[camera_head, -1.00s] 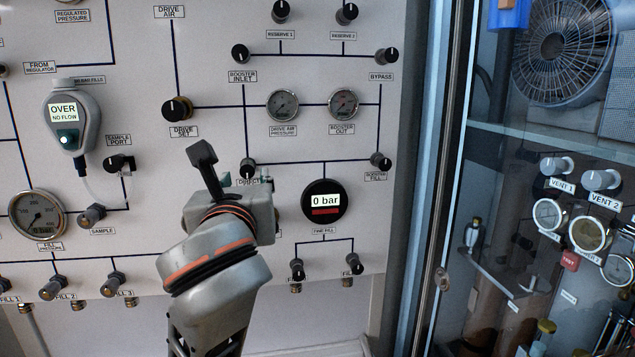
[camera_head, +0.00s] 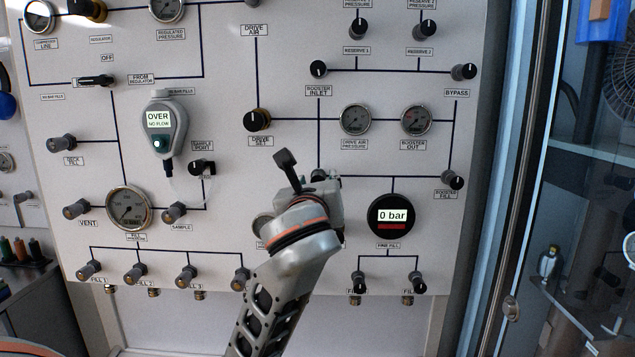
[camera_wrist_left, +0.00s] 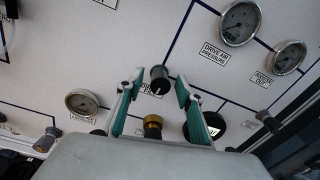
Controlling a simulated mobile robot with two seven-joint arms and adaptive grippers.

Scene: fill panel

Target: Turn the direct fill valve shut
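The direct fill valve (camera_wrist_left: 160,80) is a black round knob with a white line on its face, seen in the left wrist view. It sits between the two teal fingers of my left gripper (camera_wrist_left: 160,84), which are spread with a visible gap on each side of the knob. In the head view my left gripper (camera_head: 325,186) is in front of the panel, below the booster inlet line, and its body hides most of the valve and its label. My right gripper is not in view.
The 0 bar display (camera_head: 392,216) is close to the right of my left gripper. The booster fill knob (camera_head: 453,180) is farther right. A brass fitting (camera_wrist_left: 152,127) shows below the valve in the left wrist view. A glass cabinet (camera_head: 580,200) stands at the right.

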